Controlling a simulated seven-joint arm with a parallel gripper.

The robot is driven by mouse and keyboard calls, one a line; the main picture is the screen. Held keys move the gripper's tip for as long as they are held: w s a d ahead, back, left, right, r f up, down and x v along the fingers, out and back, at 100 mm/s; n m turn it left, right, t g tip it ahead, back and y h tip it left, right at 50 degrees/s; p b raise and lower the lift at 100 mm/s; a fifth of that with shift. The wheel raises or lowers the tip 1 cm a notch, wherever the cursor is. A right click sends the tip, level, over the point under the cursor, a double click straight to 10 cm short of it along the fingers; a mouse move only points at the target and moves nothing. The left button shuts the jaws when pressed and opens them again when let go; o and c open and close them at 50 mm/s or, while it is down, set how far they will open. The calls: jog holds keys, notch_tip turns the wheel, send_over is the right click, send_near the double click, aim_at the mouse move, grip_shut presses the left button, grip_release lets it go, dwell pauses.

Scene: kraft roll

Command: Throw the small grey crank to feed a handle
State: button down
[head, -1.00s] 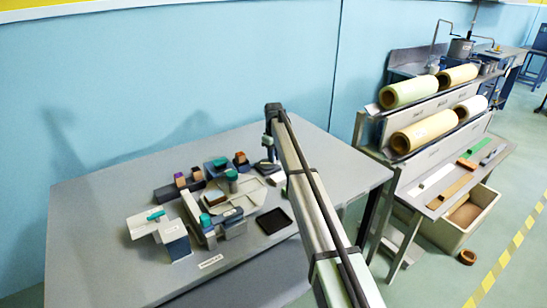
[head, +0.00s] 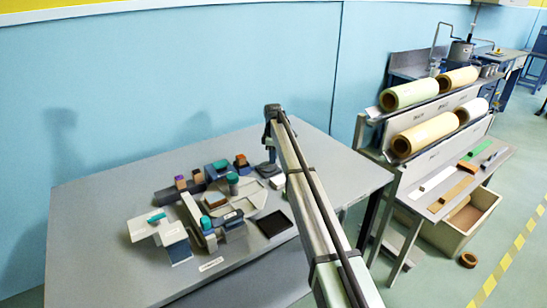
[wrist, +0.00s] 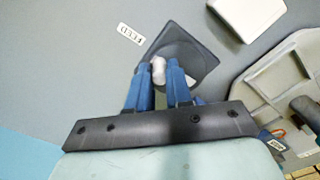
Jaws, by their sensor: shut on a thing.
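The small grey crank shows as a pale rounded knob (wrist: 158,74) between my blue fingertips in the wrist view. It stands over a dark grey square base (wrist: 190,50), beside a label reading FEED (wrist: 131,33). My gripper (wrist: 159,66) is shut on the knob, with one finger on each side. The fingers and palm hide the lower part of the crank. In the head view my gripper (head: 269,152) is at the far right part of the grey table, above the dark base (head: 266,170); the crank itself is hard to make out there.
A white block (head: 278,181) lies close to the base. A pale rounded plate (head: 247,190) and a cluster of blocks with teal handles (head: 233,180) stand to the left. A black tray (head: 274,223) lies in front. A rack with paper rolls (head: 425,132) stands to the right.

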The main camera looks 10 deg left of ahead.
dwell(0.4)
jog(key=c, duration=1)
grip_release()
jog(key=shift+c, duration=0.2)
jog(key=shift+r, duration=0.15)
notch_tip(320, 180, up, 14)
jog(key=shift+f, duration=0.2)
